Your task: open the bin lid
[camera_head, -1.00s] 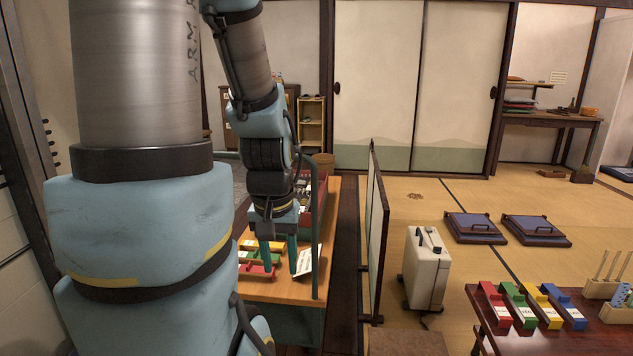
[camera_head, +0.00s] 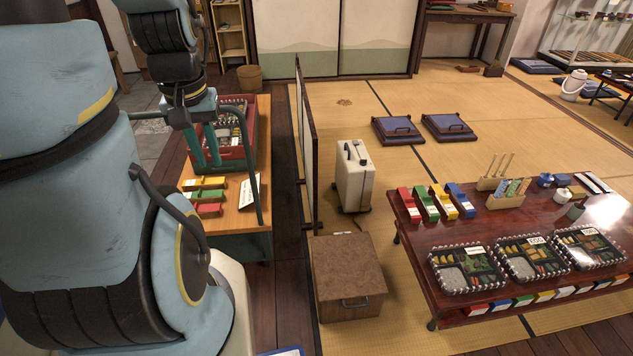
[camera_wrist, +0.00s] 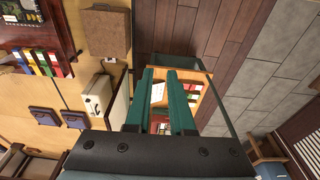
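A low brown box with a flat speckled lid (camera_head: 345,265) stands on the floor at lower centre in the head view; it appears to be the bin. Its lid looks shut, and a metal handle (camera_head: 355,302) is on its front face. The box also shows at the upper left of the wrist view (camera_wrist: 108,32). My gripper (camera_head: 205,163) is at the upper left in the head view, over the wooden counter and well away from the box. In the wrist view its teal fingers (camera_wrist: 160,75) are apart with nothing held between them.
The counter (camera_head: 240,217) carries coloured blocks and a red crate (camera_head: 237,160). A thin screen (camera_head: 308,150) stands between counter and tatami. A white case (camera_head: 354,180) stands behind the box. A red lacquer table (camera_head: 420,245) with lunch trays is at the right.

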